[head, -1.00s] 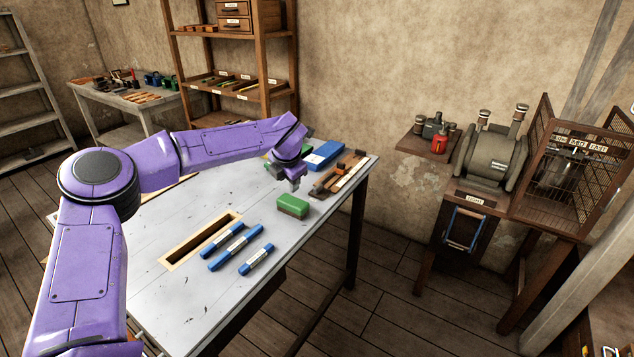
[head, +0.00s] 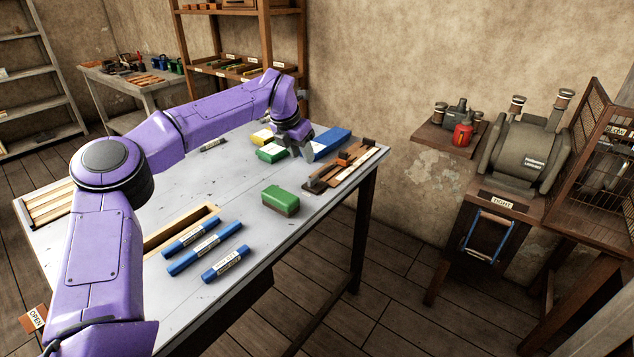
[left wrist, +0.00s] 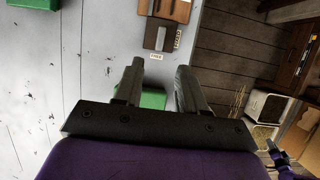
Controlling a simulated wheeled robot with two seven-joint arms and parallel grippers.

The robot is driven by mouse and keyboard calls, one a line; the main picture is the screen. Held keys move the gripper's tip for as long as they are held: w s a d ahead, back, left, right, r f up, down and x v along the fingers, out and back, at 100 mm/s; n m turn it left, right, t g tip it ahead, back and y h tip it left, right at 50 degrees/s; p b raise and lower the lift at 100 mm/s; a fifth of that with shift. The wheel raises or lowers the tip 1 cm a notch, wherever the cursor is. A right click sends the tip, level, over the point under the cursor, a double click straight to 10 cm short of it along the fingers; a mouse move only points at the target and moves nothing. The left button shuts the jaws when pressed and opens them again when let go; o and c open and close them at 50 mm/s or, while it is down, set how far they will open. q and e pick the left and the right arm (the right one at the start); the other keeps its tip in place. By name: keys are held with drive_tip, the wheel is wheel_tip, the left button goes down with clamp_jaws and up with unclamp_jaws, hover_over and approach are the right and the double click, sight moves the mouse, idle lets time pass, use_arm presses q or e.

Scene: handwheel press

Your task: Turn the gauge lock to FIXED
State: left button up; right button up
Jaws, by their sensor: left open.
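The wooden gauge (head: 342,168) lies at the table's right edge. In the left wrist view its dark brown lock block (left wrist: 158,34) shows ahead of the fingers, with one small label, apparently FREE (left wrist: 156,55), just below it and another beside it (left wrist: 178,38), too small to read surely. I cannot tell the lock's setting for certain. My left gripper (head: 302,147) is open and empty above the table, between the green box (head: 272,153) and the gauge. In the left wrist view its fingers (left wrist: 160,80) point toward the lock, apart from it. My right gripper is not in view.
The floor right of the table is clear up to the machine stand (head: 500,205).

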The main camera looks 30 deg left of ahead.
sight(313, 178)
use_arm(q)
drive_tip(key=p+x, duration=0.2)
drive_tip(key=x, duration=0.9)
clamp_jaws()
